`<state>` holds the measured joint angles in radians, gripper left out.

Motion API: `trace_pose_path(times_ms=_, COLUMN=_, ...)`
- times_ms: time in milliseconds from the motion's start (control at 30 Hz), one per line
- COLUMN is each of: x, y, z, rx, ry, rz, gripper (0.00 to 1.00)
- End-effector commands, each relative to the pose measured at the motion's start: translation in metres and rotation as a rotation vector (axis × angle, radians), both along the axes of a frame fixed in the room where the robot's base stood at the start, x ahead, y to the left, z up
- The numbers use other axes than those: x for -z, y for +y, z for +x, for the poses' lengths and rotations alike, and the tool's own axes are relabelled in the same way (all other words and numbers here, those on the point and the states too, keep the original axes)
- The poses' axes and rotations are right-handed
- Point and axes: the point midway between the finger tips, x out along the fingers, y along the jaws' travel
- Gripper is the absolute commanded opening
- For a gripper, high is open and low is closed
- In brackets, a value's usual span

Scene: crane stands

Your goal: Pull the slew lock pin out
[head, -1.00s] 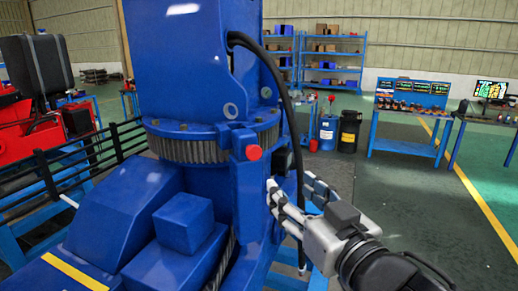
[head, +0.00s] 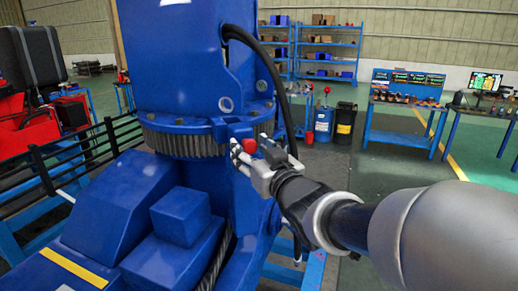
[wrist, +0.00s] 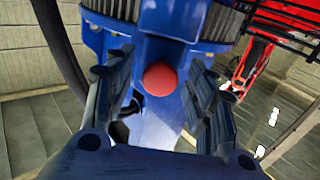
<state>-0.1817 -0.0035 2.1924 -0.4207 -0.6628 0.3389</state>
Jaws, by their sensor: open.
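The slew lock pin shows as a round red knob (head: 249,146) on the blue bracket (head: 224,130) beside the toothed slew ring (head: 185,144). In the wrist view the red knob (wrist: 160,78) faces the camera, between my two open fingers and nearer their tips. A gap shows on each side of it, and neither finger appears to touch it. My gripper (head: 246,150) is open at the bracket's right side in the head view. The pin's shaft is hidden behind the knob.
A black hose (head: 278,85) hangs from the blue crane column (head: 170,60) close above my gripper; it also shows at the left in the wrist view (wrist: 60,50). A blue box-shaped housing (head: 180,216) stands in front.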

Motion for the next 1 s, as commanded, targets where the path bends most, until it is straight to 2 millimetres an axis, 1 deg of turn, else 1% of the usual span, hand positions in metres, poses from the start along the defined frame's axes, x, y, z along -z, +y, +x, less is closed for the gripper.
trace_pose_path(times_ms=33, x=0.0008, y=0.0026, z=0.0048, rx=-0.001, ry=0.002, rz=-0.001, gripper=0.51)
trace_pose_path(times_ms=133, x=0.0006, y=0.0051, z=0.0100, rx=-0.001, ry=0.001, rz=0.000, gripper=0.51)
trace_pose_path(times_ms=433, x=0.0004, y=0.0059, z=0.0119, rx=0.000, ry=0.001, rz=0.000, gripper=0.51)
trace_pose_path(times_ms=1000, x=0.0002, y=0.0057, z=0.0117, rx=0.000, ry=0.001, rz=0.000, gripper=0.13)
